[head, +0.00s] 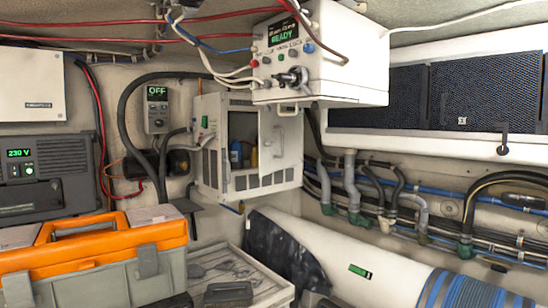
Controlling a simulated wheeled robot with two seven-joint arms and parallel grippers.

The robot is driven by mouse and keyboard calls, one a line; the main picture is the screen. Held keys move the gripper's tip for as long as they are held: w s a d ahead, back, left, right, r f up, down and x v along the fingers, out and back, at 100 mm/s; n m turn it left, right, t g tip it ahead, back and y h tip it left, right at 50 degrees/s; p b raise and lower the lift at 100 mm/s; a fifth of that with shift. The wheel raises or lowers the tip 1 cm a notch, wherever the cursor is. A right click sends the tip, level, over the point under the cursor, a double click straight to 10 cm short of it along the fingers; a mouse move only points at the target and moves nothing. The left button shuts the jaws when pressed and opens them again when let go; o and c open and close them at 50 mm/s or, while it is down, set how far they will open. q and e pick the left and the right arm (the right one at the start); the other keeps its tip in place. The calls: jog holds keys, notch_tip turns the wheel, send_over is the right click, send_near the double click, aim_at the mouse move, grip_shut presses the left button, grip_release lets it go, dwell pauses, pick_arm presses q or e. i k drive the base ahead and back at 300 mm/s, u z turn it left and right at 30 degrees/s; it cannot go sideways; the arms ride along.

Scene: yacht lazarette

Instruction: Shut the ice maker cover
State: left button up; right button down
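No unit in the head view is clearly labelled as the ice maker. The likeliest is a white vented cabinet (212,170) on the back wall, left of centre. Its front opening shows a dark inside with small blue and yellow items. A white door-like panel with a handle (280,141) stands at the right of the opening, so the cover looks open. How far it is swung is hard to tell, as a white control box (335,65) hangs over its upper part. Neither of my grippers shows in the head view.
An orange and grey toolbox (95,250) fills the lower left. A grey slatted crate (240,270) stands beside it. A white cylinder (350,265) lies at lower right. Hoses and cables (400,190) run along the right wall; red wires (150,25) cross above.

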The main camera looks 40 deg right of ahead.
aim_at(286, 132)
jog(key=u, duration=0.05)
jog(key=k, duration=0.45)
jog(key=z, duration=1.05)
jog(key=i, duration=1.5)
jog(key=u, duration=0.35)
